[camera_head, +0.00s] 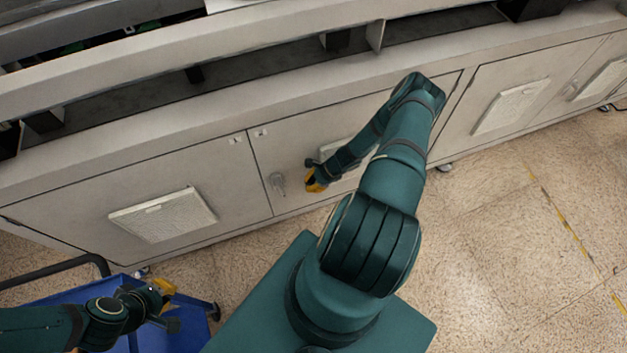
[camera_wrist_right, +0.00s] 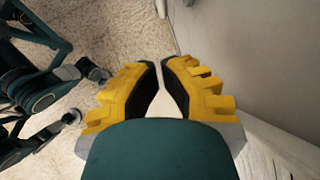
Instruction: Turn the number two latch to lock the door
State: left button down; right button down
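A small metal latch (camera_head: 277,182) sits near the left edge of the grey middle cabinet door (camera_head: 262,157). The door looks flush with the cabinet front. My right gripper (camera_head: 314,181) is just right of this latch and apart from it. In the right wrist view its yellow fingers (camera_wrist_right: 161,66) have a narrow gap between them, with nothing held. A pale piece at the top of that view may be the latch, but I cannot tell. My left gripper (camera_head: 168,300) is over the blue cart at lower left. Its finger opening is too small to tell.
Vented panels (camera_head: 163,215) are set into the cabinet doors. Another latch (camera_head: 571,88) is at the far right. A blue cart (camera_head: 62,294) with a dark handle stands at lower left. The tiled floor (camera_head: 500,245) at right is clear.

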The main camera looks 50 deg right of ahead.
aim_at(280, 187)
jog(key=w+a+f, duration=0.4)
jog(key=w+a, duration=0.1)
jog(key=shift+f+b, duration=0.3)
jog(key=shift+b, duration=0.05)
jog(key=shift+w+a+f+y+b, duration=0.2)
jog(key=shift+w+a+y+b, duration=0.25)
jog(key=shift+a+b, duration=0.4)
jog(key=shift+d, duration=0.15)
